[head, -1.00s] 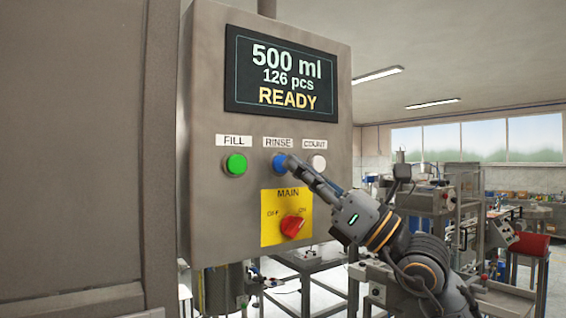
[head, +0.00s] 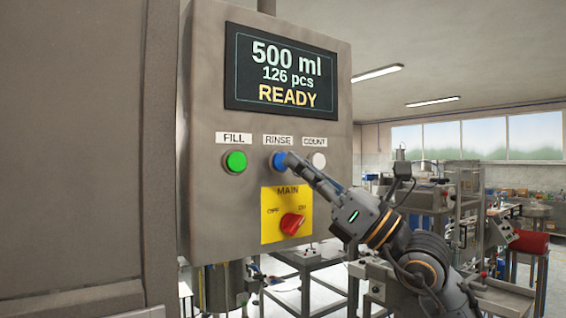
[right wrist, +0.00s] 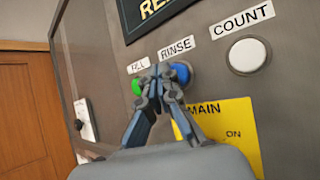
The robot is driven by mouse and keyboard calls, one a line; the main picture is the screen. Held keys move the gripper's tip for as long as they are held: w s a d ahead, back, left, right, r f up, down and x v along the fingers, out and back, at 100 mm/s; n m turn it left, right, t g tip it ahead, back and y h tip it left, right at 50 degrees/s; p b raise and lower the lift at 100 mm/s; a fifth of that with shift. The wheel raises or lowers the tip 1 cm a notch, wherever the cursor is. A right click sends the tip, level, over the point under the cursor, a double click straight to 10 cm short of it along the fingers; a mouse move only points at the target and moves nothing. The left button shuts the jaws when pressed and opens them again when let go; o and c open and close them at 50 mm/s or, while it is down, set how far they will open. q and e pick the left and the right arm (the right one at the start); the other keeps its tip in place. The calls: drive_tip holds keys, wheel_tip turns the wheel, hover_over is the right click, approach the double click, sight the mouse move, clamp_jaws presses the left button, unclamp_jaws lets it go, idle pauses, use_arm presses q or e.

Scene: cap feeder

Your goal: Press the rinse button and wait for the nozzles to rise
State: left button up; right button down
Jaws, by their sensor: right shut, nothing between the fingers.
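The blue rinse button (head: 278,161) sits under the RINSE label on the grey control panel (head: 215,90). My right gripper (head: 289,158) is shut and empty, its fingertips at the right edge of the button in the head view. In the right wrist view the shut fingertips (right wrist: 160,72) overlap the left side of the blue button (right wrist: 181,75); I cannot tell whether they touch it. The display (head: 282,72) reads 500 ml, 126 pcs, READY. No nozzles can be made out. My left gripper is not in view.
The green FILL button (head: 235,163) is left of the rinse button and the white COUNT button (head: 317,162) is right of it. The red MAIN switch (head: 292,224) on its yellow plate is below. A large grey housing (head: 75,150) fills the left side.

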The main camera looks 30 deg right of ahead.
drive_tip(key=shift+w, duration=0.2)
drive_tip(key=shift+w, duration=0.25)
drive_tip(key=shift+w+p, duration=0.3)
drive_tip(key=shift+w, duration=0.15)
idle(0.8)
idle(0.4)
drive_tip(key=shift+s+b, duration=0.4)
drive_tip(key=shift+s, duration=0.45)
drive_tip(key=s+b, duration=0.2)
drive_tip(key=s, duration=0.3)
drive_tip(key=shift+d, duration=0.15)
